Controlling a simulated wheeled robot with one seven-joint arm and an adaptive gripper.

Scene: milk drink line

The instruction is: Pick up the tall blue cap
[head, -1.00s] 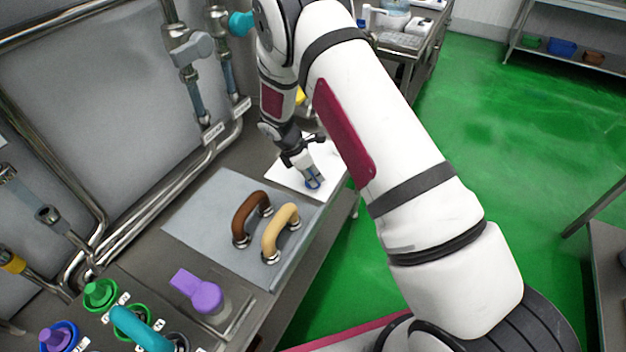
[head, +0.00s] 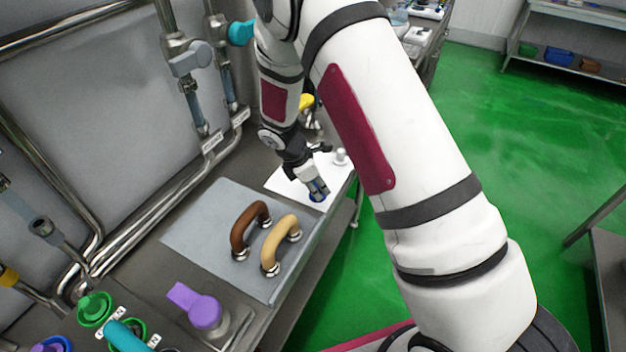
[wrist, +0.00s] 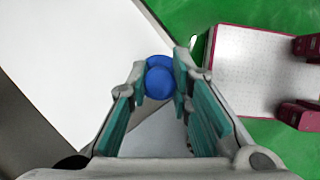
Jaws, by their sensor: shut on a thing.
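The blue cap (wrist: 159,82) shows in the wrist view between my fingertips, with a round blue top and a wider blue rim behind it. My gripper (wrist: 160,75) is shut on it, with teal pads on both sides. In the head view my gripper (head: 318,188) points down near the front edge of the white board (head: 283,184). Only a small bit of the blue cap (head: 318,198) shows there below the fingers. I cannot tell whether the cap touches the board or is just above it.
A small pale peg-like piece (head: 340,157) stands on the board behind my gripper. A grey mat with a brown handle (head: 250,228) and a tan handle (head: 281,243) lies nearer. A purple-handled piece (head: 199,307) is at front. Pipes line the left wall. Green floor lies right.

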